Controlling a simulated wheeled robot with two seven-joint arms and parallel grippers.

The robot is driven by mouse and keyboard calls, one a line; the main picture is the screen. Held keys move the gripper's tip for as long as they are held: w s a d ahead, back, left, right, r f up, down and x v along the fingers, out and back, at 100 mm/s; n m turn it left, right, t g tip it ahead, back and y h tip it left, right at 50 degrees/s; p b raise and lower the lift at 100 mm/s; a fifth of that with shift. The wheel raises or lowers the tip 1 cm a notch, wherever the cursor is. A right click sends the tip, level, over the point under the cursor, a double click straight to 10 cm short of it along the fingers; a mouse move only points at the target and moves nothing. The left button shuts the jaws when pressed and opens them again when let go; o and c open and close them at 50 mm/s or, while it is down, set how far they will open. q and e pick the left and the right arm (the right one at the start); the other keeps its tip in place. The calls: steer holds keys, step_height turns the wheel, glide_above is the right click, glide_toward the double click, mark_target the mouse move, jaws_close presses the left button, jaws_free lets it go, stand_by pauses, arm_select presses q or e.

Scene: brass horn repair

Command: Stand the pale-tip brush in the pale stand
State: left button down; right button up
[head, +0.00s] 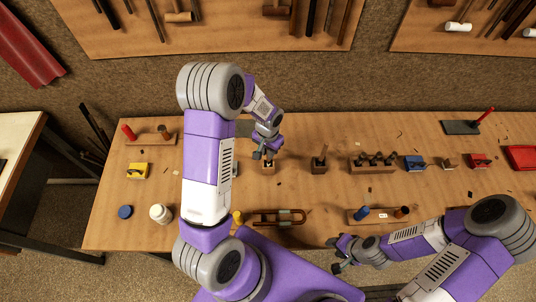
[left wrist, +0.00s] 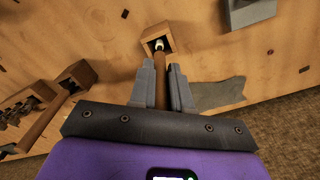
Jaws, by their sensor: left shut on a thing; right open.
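My left gripper (head: 268,148) is above the pale stand (head: 268,168), a small light wooden block with a dark opening, left of the table's middle. In the left wrist view, the gripper (left wrist: 163,92) is shut on the brown handle of the pale-tip brush (left wrist: 161,66). The brush's whitish tip points at the opening of the pale stand (left wrist: 146,34) and lines up with it. I cannot tell how deep the tip sits. My right gripper (head: 342,256) is open and empty at the table's front edge.
A darker stand (head: 319,167) holding an upright handle is just right of the pale stand. Further right is a block (head: 372,167) with several dark knobs. A reddish-brown clamp-like frame (head: 278,218) lies in front. A grey block (left wrist: 249,12) is near the pale stand.

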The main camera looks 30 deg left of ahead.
arm_select(q)
steer(key=shift+f, duration=1.25)
steer(key=shift+f, duration=0.15)
steer(key=c, duration=1.1)
jaws_free()
step_height(320, 180, up, 12)
steer(key=shift+r+p, duration=0.2)
steer(key=shift+p, duration=0.15)
